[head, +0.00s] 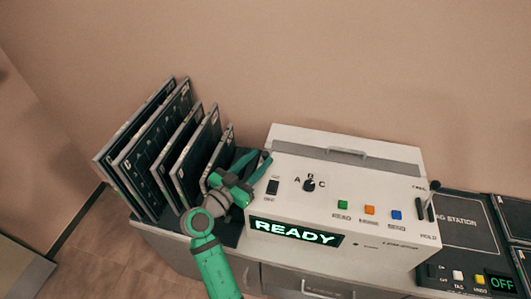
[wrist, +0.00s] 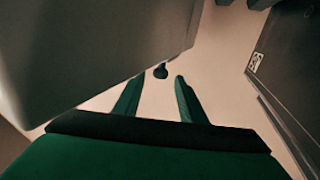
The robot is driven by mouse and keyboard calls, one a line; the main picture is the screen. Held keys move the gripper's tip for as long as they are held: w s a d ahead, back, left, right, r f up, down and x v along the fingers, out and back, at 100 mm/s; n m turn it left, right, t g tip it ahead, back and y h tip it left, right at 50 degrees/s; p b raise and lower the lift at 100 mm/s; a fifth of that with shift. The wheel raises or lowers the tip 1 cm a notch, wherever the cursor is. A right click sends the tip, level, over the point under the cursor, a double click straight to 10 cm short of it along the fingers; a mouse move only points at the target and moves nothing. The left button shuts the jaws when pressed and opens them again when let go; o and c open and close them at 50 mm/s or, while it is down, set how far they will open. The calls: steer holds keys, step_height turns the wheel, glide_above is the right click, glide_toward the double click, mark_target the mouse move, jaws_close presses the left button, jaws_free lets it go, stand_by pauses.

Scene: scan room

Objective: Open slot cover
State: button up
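The white scanner box (head: 345,255) stands on the cabinet with its display lit READY. A long grey strip (head: 318,151), which may be the slot cover, runs along its upper back and looks closed. My green gripper (head: 257,164) is at the box's left end, between it and the rack of plates. Its fingers are apart with nothing held. In the wrist view my gripper (wrist: 158,98) also shows open, with a small dark knob (wrist: 160,71) beyond the fingertips. I cannot tell what the knob belongs to. A grey surface (wrist: 100,50) fills the upper left.
Several dark plates (head: 150,140) stand upright in a rack at left, close to my arm. The box top carries an A/B/C knob (head: 309,185), coloured buttons (head: 369,210) and a lever (head: 431,205). A tag station (head: 465,222) adjoins at right. The wall is behind.

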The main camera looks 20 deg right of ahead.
mark_target(263, 155)
steer(key=shift+x, duration=2.05)
jaws_close()
